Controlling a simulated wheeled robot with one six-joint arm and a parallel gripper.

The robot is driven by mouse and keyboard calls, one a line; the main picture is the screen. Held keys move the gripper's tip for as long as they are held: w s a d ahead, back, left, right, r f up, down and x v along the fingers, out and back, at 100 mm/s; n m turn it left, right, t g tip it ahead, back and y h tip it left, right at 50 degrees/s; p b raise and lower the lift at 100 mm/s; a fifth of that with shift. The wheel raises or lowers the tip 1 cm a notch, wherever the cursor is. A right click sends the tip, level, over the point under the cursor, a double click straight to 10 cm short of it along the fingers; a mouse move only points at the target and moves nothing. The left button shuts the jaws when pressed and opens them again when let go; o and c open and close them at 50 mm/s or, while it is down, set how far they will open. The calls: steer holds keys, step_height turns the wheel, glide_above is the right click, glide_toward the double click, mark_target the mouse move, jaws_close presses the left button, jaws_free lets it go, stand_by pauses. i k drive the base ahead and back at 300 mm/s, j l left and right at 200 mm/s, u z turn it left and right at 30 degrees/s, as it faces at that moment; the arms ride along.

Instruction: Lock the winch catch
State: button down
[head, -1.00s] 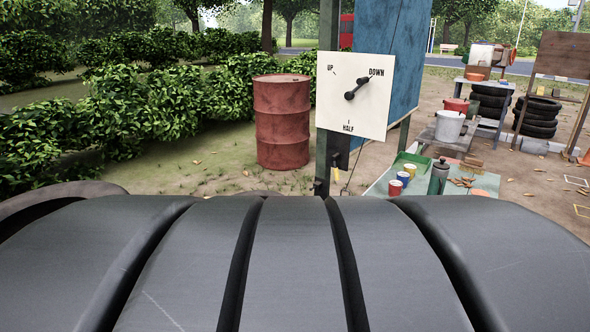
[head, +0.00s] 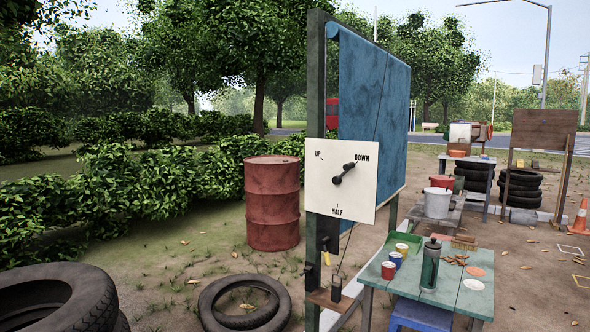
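A white board (head: 341,184) marked UP, DOWN and HALF is fixed to a dark green post (head: 315,100). Its black pointer (head: 345,174) is turned up and right, towards DOWN. Just below the board, a small yellow part (head: 326,248) shows beside dark hardware on the post. Lower down, a small brown ledge (head: 330,299) carries short dark upright pieces. Which of these parts is the winch catch, and whether it is locked, I cannot tell. My gripper is not in view.
A green table (head: 470,302) with cans and a dark bottle (head: 430,264) stands right of the post. A red barrel (head: 272,203) stands behind on the left. Tyres (head: 245,305) lie in the left foreground. Blue sheeting (head: 372,115) hangs behind the post.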

mark_target(324, 241)
steer(key=i+j, duration=0.1)
steer(key=i, duration=0.3)
steer(key=i+j, duration=0.15)
steer(key=i, duration=0.25)
steer(key=i+j+z, duration=0.1)
steer(key=i, duration=0.3)
